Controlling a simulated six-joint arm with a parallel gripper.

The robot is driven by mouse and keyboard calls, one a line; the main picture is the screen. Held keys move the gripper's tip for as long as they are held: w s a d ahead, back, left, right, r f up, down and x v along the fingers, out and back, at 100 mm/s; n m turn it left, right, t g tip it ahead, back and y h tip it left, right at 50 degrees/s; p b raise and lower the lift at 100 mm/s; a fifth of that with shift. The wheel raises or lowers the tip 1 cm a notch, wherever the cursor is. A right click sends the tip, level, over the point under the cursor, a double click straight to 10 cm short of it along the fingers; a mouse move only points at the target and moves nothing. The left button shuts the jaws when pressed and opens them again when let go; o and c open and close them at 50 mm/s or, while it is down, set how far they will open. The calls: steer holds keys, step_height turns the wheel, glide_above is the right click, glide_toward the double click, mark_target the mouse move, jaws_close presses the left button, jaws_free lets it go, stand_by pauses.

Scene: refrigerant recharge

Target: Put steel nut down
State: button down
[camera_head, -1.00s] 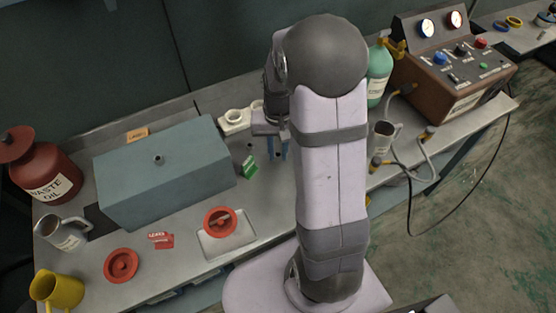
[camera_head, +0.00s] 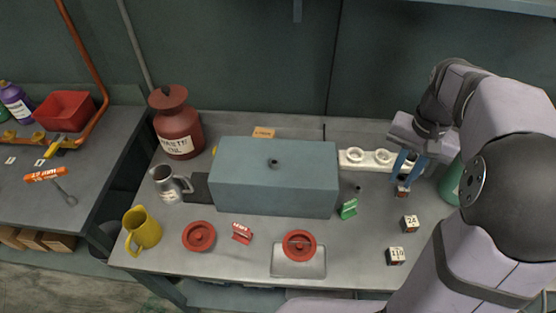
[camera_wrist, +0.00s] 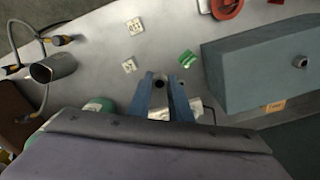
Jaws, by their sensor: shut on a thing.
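My gripper (camera_head: 402,168), with blue fingers, points down over the back right of the steel bench. In the wrist view its fingers (camera_wrist: 163,90) are close together, with a small grey ring-shaped steel nut (camera_wrist: 160,83) held between their tips. The nut cannot be made out in the head view. I cannot tell whether the nut touches anything below.
A white rack with round rings (camera_head: 355,156) stands close behind and left of the gripper. Blocks marked 24 (camera_head: 410,224) and 110 (camera_head: 395,257) stand nearer the front. A green sign (camera_head: 348,210) and a large blue-grey box (camera_head: 275,185) are left. A green bottle (camera_head: 450,182) is right.

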step_height(320, 180, up, 10)
steer(key=n+p, duration=0.5)
steer(key=n, duration=0.6)
glide_above(236, 174)
step_height(236, 174, down, 5)
steer(key=shift+f+p, duration=1.5)
steer(key=shift+f, duration=3.85)
steer(key=shift+f, duration=0.1)
steer(key=c, duration=1.6)
jaws_free()
